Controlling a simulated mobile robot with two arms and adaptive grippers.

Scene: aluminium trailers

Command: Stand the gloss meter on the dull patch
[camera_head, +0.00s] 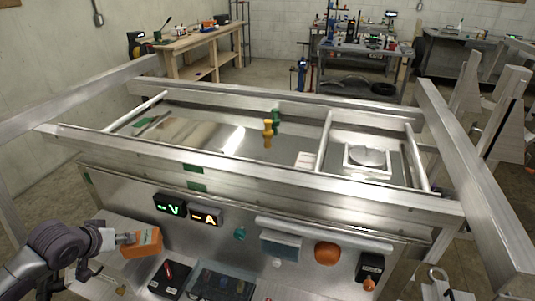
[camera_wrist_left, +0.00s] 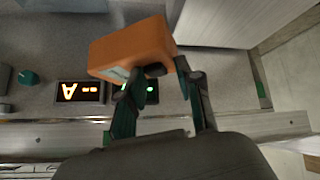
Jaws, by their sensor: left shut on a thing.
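An orange boxy device, which looks like the gloss meter (camera_head: 143,243), is at the lower left of the head view, in front of the bench's front panel. My left gripper (camera_head: 122,238) is shut on it. In the left wrist view the gloss meter (camera_wrist_left: 130,48) sits tilted between the fingers of my left gripper (camera_wrist_left: 158,82). A shiny metal sheet (camera_head: 215,135) lies inside the frame on top. A duller brownish area (camera_head: 178,128) shows on its left part; I cannot tell whether it is the dull patch or a reflection. My right gripper is not in view.
Aluminium beams (camera_head: 240,165) frame the work surface. A yellow-handled tool (camera_head: 268,132) stands upright mid-surface. A round disc on a square plate (camera_head: 368,158) lies at right. Lit displays (camera_head: 170,204) and an orange rounded thing (camera_head: 327,253) are on the front panel.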

